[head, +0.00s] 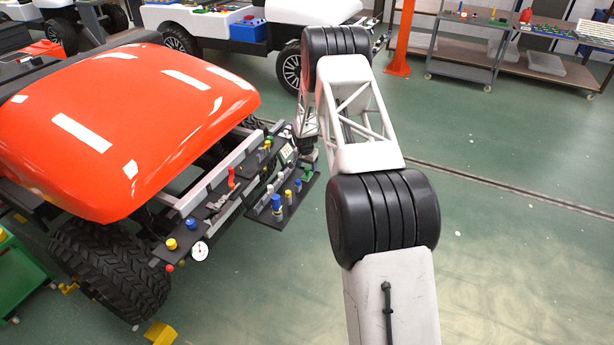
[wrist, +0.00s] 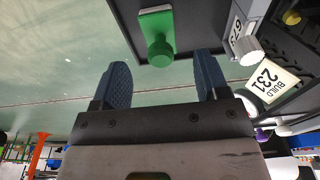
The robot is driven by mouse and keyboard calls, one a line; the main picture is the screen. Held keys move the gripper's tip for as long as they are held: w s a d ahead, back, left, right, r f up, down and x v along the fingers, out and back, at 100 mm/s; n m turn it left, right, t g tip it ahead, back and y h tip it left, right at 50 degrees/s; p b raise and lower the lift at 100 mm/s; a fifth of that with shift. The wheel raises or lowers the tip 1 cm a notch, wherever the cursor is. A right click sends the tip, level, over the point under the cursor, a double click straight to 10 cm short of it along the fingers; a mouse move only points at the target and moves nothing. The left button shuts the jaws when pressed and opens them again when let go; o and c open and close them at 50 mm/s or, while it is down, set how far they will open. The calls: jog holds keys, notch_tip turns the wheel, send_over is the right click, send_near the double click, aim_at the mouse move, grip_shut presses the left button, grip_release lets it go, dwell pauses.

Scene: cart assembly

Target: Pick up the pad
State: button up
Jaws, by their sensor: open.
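A green pad (wrist: 157,25) with a round green knob (wrist: 160,54) lies on a dark shelf at the top of the wrist view. A small green shape at the shelf's end in the head view (head: 307,176) looks like the same pad. My gripper (wrist: 163,70) is open, with its two blue-grey fingers spread and nothing between them. The pad's knob shows just beyond the gap between the fingertips; I cannot tell the exact distance. In the head view my gripper is small and mostly hidden by my arm.
A dark shelf (head: 262,217) with several coloured pegs juts from the orange-hooded cart (head: 150,110). The green floor (head: 510,230) is open at right.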

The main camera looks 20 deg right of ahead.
aim_at(307, 169)
jog(key=shift+f, duration=0.1)
jog(key=shift+w+d+f, duration=0.1)
jog(key=shift+w+f, duration=0.05)
jog(key=shift+f, duration=1.1)
jog(key=shift+w+d+f, duration=0.1)
jog(key=shift+w+f, duration=0.05)
jog(key=shift+f, duration=1.1)
jog(key=c, duration=1)
jog(key=shift+r, duration=0.25)
jog(key=shift+r, duration=1.4)
jog(key=shift+s+r, duration=0.2)
jog(key=shift+s, duration=0.1)
jog(key=s+a, duration=0.1)
jog(key=s, duration=0.4)
jog(key=s+a+r, duration=0.1)
jog(key=s, duration=0.4)
jog(key=s+a, duration=0.1)
jog(key=s, duration=0.4)
jog(key=shift+r, duration=0.2)
